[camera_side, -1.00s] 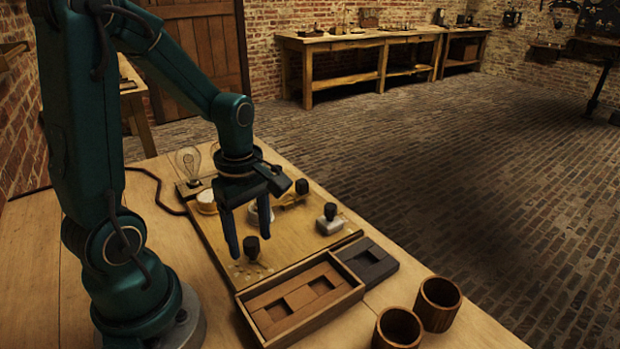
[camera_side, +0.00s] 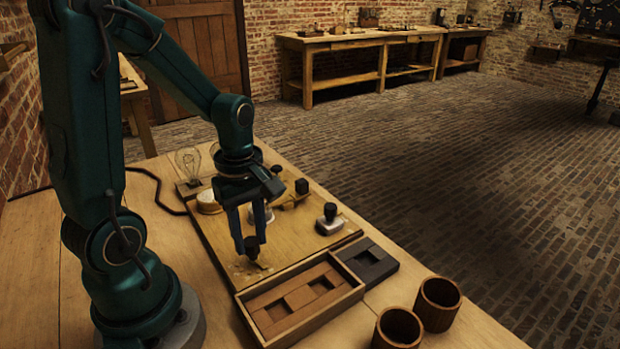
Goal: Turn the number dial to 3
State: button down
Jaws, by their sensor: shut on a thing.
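The number dial (camera_side: 253,264) is a small black-knobbed control at the near left of the wooden board (camera_side: 219,237). Brass-coloured marks lie on the board around it, too small to read as numbers. My gripper (camera_side: 251,245) points down over the dial, with its fingers shut on the black knob. The fingers hide part of the knob, and I cannot tell which number it points to.
On the board stand a black-knobbed switch (camera_side: 329,220), a round pale gauge (camera_side: 207,202) and a lever (camera_side: 299,190). A glass bulb (camera_side: 188,161) stands behind. A wooden tray (camera_side: 355,293), a dark block (camera_side: 368,262) and two wooden cups (camera_side: 438,304) (camera_side: 398,328) are nearer.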

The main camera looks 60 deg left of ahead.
aim_at(252, 240)
jog(key=m, duration=0.4)
jog(key=shift+m, duration=0.3)
jog(key=m, duration=0.3)
jog(key=shift+m, duration=0.3)
jog(key=m, duration=0.4)
jog(key=shift+w, duration=0.1)
jog(key=shift+d+m, duration=0.1)
jog(key=shift+m, duration=2)
jog(key=c, duration=0.5)
grip_release()
jog(key=shift+r, duration=2.6)
